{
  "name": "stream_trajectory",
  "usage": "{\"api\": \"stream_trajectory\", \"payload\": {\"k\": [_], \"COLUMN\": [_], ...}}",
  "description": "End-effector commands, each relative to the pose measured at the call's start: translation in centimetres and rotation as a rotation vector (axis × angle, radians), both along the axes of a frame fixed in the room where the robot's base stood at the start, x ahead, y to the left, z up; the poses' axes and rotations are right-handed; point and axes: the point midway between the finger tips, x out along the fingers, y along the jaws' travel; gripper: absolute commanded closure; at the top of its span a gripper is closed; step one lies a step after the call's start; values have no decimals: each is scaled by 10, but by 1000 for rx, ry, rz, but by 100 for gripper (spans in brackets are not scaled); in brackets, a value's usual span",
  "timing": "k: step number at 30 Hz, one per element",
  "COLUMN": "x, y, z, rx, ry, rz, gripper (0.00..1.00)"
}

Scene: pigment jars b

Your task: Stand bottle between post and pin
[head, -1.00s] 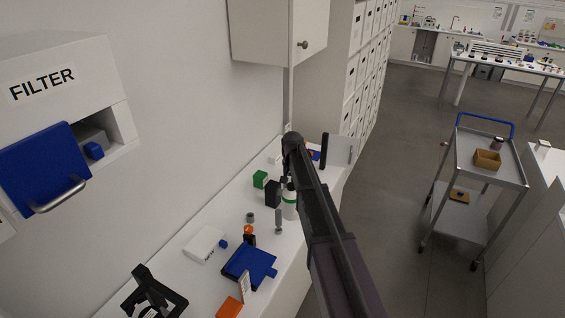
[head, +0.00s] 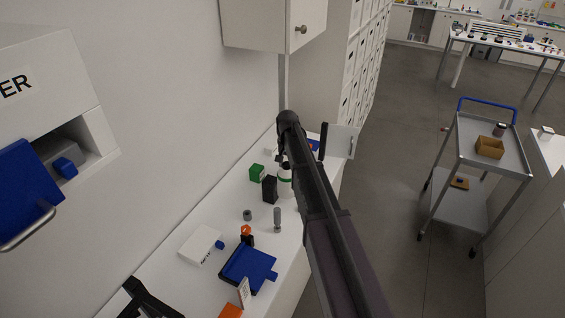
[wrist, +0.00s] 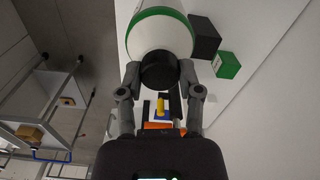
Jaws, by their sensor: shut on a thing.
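The bottle (wrist: 160,32) is white with a green band and a black cap. My gripper (wrist: 160,78) is shut on it at the cap end in the wrist view. In the head view the bottle (head: 285,186) hangs or stands over the far part of the counter, partly behind my arm; whether its base touches is unclear. A slim black upright (head: 323,141), possibly the post, stands at the counter's far end. A yellow pin-like piece (wrist: 161,103) on a blue base shows beyond the gripper in the wrist view. Which pieces are the post and pin is not certain.
A black block (head: 269,189) and a green block (head: 256,173) stand close left of the bottle. A grey upright cylinder (head: 277,219), a blue tray (head: 247,266) and a white box (head: 201,243) lie nearer. A trolley (head: 480,165) stands right.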

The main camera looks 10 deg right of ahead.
Motion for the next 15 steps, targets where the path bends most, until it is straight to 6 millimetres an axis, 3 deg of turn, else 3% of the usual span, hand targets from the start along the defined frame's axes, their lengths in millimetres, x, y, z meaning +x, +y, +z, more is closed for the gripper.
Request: {"api": "stream_trajectory", "payload": {"k": [15], "x": [0], "y": [7], "z": [-7], "rx": [0], "ry": [0], "rz": [9], "gripper": [100]}}
